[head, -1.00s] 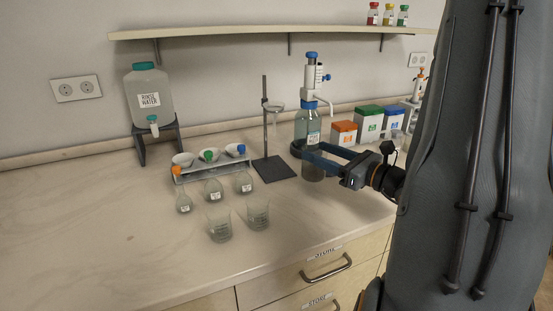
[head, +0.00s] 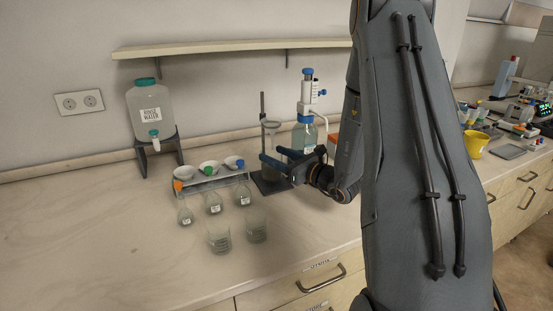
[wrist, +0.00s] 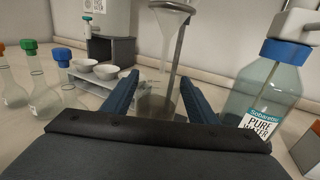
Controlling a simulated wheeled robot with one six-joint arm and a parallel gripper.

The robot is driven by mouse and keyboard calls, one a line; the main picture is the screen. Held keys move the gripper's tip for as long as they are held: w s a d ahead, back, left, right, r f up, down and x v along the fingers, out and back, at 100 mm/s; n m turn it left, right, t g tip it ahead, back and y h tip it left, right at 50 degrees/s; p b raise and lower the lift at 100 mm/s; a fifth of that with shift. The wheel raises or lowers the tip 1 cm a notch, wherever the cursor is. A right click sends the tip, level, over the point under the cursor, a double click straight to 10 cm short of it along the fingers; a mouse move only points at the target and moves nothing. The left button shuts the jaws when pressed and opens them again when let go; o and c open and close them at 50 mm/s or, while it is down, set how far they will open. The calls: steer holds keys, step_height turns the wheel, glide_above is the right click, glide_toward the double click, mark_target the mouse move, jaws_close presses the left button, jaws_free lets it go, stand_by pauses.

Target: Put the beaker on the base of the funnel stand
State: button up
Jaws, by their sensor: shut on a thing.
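My gripper (head: 273,156) is shut on a clear glass beaker (wrist: 158,102), which shows between the two blue fingers in the wrist view. The funnel stand has a dark base (head: 268,186) and an upright rod (head: 262,108). My gripper is at the stand, with the held beaker over the base area. The glass funnel (wrist: 174,22) hangs above the beaker in the wrist view, its stem pointing down towards it. The fingers partly hide the beaker and base, so I cannot tell whether the beaker touches the base.
A reagent bottle (head: 304,136) with a blue pump stands close to the right. A rack (head: 215,180) with bowls is to the left, with several small flasks (head: 214,204) before it. Two other beakers (head: 219,237) (head: 257,228) stand nearer the front.

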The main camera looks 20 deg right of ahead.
steer(key=shift+f, duration=0.9)
steer(key=shift+f, duration=0.1)
steer(key=o, duration=1.8)
steer(key=shift+c, duration=0.2)
steer(key=shift+d, duration=0.1)
steer(key=b+v, duration=0.2)
steer(key=v, duration=0.8)
steer(key=shift+s+d+b, duration=0.15)
steer(key=shift+s+b, duration=0.15)
steer(key=shift+b, duration=0.05)
steer(key=shift+s+d, duration=0.2)
steer(key=shift+s, duration=0.4)
